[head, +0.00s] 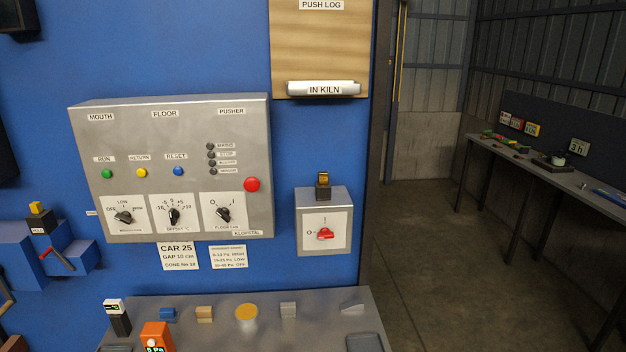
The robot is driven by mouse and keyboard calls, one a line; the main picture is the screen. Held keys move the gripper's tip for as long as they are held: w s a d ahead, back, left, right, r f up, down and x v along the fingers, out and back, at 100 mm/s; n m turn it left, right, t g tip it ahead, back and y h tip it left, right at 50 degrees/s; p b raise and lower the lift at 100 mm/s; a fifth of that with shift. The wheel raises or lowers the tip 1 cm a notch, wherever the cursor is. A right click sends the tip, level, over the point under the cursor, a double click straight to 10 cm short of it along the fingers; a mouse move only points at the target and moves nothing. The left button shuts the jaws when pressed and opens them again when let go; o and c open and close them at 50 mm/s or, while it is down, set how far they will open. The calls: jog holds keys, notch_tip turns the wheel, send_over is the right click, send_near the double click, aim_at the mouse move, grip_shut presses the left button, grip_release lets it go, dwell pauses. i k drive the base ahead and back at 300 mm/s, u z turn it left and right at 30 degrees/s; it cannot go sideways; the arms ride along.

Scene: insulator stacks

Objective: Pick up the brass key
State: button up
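No plainly key-shaped object shows in the head view. A small brass-coloured piece (323,178) with a dark lower part stands upright on top of the grey switch box (310,243). It may be the brass key, but it is too small to be sure. The box has a red rotary handle (325,234) on its white front plate. A round yellow-gold disc (246,312) lies on the grey shelf below. My gripper is not in view.
A large grey control panel (140,130) is fixed to the blue wall left of the box. The grey shelf (270,335) holds several small blocks and an orange meter (155,337). Open floor (430,240) and a long bench (540,178) lie to the right.

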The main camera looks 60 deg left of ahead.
aim_at(323, 176)
jog(key=u, duration=0.1)
jog(key=k, duration=1.4)
jog(key=u, duration=1.65)
jog(key=i, duration=1)
jog(key=z, duration=0.05)
